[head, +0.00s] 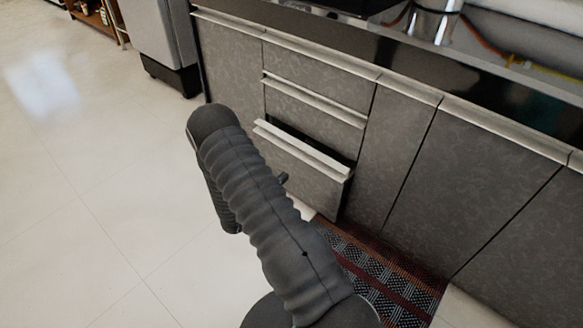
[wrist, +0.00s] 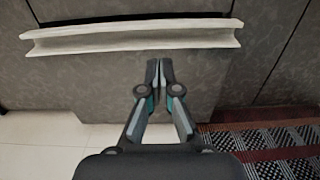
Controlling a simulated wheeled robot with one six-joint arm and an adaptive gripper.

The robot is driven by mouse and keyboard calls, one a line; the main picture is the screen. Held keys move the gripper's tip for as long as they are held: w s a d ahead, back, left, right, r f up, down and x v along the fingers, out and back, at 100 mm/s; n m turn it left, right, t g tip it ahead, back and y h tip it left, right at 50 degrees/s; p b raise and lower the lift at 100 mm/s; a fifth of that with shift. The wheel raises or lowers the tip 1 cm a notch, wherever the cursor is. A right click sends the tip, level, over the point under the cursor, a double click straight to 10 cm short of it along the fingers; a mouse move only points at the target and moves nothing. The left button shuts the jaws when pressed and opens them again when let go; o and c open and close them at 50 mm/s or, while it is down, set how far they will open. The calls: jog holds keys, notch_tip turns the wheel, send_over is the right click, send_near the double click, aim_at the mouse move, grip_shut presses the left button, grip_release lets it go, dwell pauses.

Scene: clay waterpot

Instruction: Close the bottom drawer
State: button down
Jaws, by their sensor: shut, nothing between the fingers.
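The bottom drawer (head: 292,172) is in the grey cabinet in the head view and stands partly open, with a dark gap above its light handle (head: 303,148). In the wrist view the drawer front (wrist: 95,82) fills the upper middle, with its long pale handle (wrist: 130,37) across the top. My gripper (wrist: 159,64) is shut and empty, its fingertips in front of the drawer face, just below the handle. I cannot tell whether they touch it.
A patterned rug (head: 385,275) lies on the floor at the cabinet's foot, right of my arm. Closed drawers (head: 315,103) sit above the bottom one, and closed cabinet doors (head: 470,185) stand to the right. A grey appliance (head: 165,40) stands at the back left. The left floor is clear.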

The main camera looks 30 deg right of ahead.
aim_at(305, 158)
jog(key=p+x, duration=0.1)
jog(key=x, duration=1.2)
jog(key=shift+d, duration=0.1)
